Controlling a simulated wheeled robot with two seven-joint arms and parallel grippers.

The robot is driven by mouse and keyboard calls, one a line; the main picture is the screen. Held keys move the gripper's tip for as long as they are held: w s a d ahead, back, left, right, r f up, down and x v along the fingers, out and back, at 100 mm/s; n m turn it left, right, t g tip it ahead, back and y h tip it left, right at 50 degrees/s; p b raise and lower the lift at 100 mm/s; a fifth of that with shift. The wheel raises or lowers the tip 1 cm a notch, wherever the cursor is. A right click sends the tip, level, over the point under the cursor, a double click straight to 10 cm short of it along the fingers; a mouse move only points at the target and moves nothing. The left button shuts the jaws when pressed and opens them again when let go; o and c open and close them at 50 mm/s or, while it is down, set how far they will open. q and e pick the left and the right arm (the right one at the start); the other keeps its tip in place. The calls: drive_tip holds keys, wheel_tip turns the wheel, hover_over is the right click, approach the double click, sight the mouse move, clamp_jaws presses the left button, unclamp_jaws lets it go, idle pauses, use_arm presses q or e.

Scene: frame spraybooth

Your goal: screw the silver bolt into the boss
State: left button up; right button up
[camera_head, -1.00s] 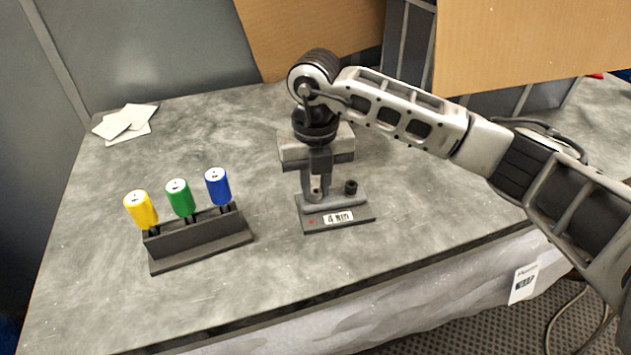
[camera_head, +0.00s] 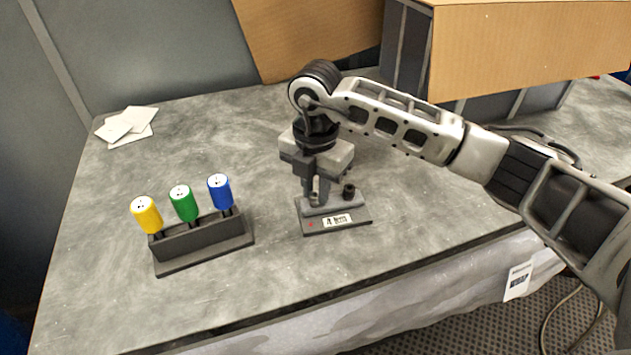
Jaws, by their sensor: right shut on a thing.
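The silver bolt (camera_head: 316,184) stands upright between the fingertips of my right gripper (camera_head: 314,192), which is shut on it. The gripper points down over a dark fixture base (camera_head: 336,223) with a white label that seems to read "4 Nm" and a small red mark. The bolt's lower end is at the raised block of this base, where the boss would be. The fingers hide the boss itself, and I cannot tell how deep the bolt sits. A short black knob (camera_head: 349,191) stands on the base just right of the gripper. My left gripper is not in view.
A dark rack (camera_head: 204,243) at left holds yellow (camera_head: 146,214), green (camera_head: 183,203) and blue (camera_head: 220,191) handled drivers. White cards (camera_head: 128,125) lie at the back left. A cardboard box (camera_head: 530,48) stands at the back right. The grey table (camera_head: 250,315) is clear in front.

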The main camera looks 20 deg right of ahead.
drive_tip(key=shift+a, duration=0.1)
drive_tip(key=shift+r+m+p, duration=0.15)
drive_tip(key=shift+m+p, duration=0.45)
drive_tip(key=shift+m, duration=0.5)
drive_tip(key=shift+s+m, duration=0.1)
drive_tip(key=shift+m, duration=1.1)
drive_tip(key=shift+m+p, duration=0.7)
drive_tip(key=shift+p, duration=0.1)
drive_tip(key=shift+m+p, duration=0.5)
drive_tip(key=shift+m, duration=1.1)
